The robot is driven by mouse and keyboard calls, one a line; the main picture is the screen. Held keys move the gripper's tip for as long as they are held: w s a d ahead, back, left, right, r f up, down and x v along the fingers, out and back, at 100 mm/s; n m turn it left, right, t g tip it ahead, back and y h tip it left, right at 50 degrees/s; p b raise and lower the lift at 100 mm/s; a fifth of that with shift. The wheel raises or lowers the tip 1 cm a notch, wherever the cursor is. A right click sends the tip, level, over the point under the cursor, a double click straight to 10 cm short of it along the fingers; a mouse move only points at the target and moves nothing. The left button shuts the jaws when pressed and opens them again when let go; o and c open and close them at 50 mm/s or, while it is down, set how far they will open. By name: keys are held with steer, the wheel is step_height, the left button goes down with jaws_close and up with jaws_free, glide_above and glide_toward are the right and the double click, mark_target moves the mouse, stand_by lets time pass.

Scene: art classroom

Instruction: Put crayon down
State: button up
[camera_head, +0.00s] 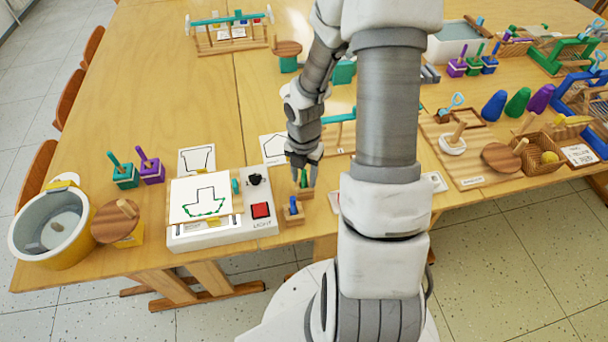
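A green crayon (304,178) stands upright at a small wooden holder (307,193) near the table's front edge. My gripper (305,174) points down right above the holder, with one finger on each side of the crayon. The fingertips look apart, with a gap beside the crayon. The crayon's lower end is hidden in or behind the holder. A second wooden holder (291,218) with a blue crayon (293,205) stands just in front. A white drawing device (222,228) to the left bears a sheet with a pot outline (197,188) partly traced in green.
A yellow bucket (72,248) and a round wooden lid (117,221) stand at the left. A red button (261,210) and a black knob (254,179) are on the device near my gripper. My arm hides part of the table's middle. The table's left rear is clear.

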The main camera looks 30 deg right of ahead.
steer(key=shift+r, duration=0.15)
step_height(320, 180, up, 12)
steer(key=p, duration=0.4)
steer(key=shift+a+r, duration=0.1)
stand_by(0.4)
